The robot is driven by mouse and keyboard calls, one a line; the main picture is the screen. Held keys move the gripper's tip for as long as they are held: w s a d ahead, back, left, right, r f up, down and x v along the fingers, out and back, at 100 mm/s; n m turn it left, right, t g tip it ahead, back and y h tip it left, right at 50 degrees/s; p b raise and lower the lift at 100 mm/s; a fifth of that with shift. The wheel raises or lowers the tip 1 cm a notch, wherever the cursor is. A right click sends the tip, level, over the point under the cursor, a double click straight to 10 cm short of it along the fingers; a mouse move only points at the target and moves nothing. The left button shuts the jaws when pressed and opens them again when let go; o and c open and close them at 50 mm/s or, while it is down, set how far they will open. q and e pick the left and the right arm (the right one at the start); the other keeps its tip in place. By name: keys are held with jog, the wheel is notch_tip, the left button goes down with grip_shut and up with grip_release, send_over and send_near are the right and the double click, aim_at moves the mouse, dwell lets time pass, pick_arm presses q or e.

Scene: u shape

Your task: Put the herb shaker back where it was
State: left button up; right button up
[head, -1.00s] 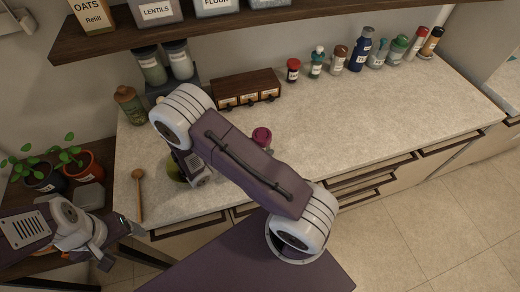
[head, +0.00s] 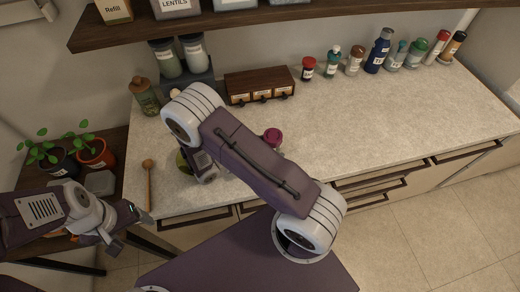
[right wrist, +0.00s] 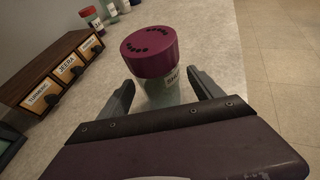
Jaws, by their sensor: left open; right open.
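A shaker with a magenta, holed lid (right wrist: 149,52) and a pale greenish body stands on the counter in the right wrist view. Its label is partly hidden, so I cannot tell whether it is the herb shaker. In the head view its lid (head: 272,136) shows just behind my right arm. My right gripper (right wrist: 165,92) is open, with its fingers on either side of the shaker's body. I cannot tell whether they touch it. My arm hides this gripper in the head view. My left gripper (head: 118,232) is open and empty, off the counter's front left.
Several bottles and shakers, including a blue bottle (head: 378,52), line the back right of the counter (head: 370,120). A spice drawer box (head: 259,84) stands at the back wall. A wooden spoon (head: 149,180) lies front left. The counter's right middle is clear.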

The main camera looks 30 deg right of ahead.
jog(key=b+v, duration=0.1)
jog(key=v, duration=1)
jog(key=s+m+g+y, duration=0.1)
jog(key=s+d+m+g+y, duration=0.1)
jog(key=s+m, duration=0.1)
jog(key=s+m+g+y, duration=0.1)
jog(key=shift+s+d+f+m+y, duration=0.15)
jog(key=shift+d+f+m+y, duration=0.15)
jog(key=shift+d+f, duration=0.1)
jog(key=s+m+y, duration=0.1)
jog(key=m+g+y, duration=0.1)
jog(key=s+m+y, duration=0.1)
jog(key=m, duration=0.1)
jog(key=shift+s+a+f, duration=0.2)
jog(key=shift+s+f, duration=0.05)
jog(key=shift+s, duration=0.05)
jog(key=m+y, duration=0.2)
jog(key=s+a+m+y, duration=0.1)
jog(key=m, duration=0.1)
jog(key=shift+y, duration=0.4)
jog(key=m+t+y, duration=0.1)
jog(key=m, duration=0.1)
jog(key=w+r+m+t+y, duration=0.1)
jog(key=m, duration=0.1)
jog(key=w+r+m+t+y, duration=0.1)
jog(key=m, duration=0.2)
jog(key=shift+w+a+r+t, duration=0.1)
jog(key=shift+w+a+t, duration=0.1)
jog(key=shift+a+t, duration=0.2)
jog(key=shift+d, duration=0.15)
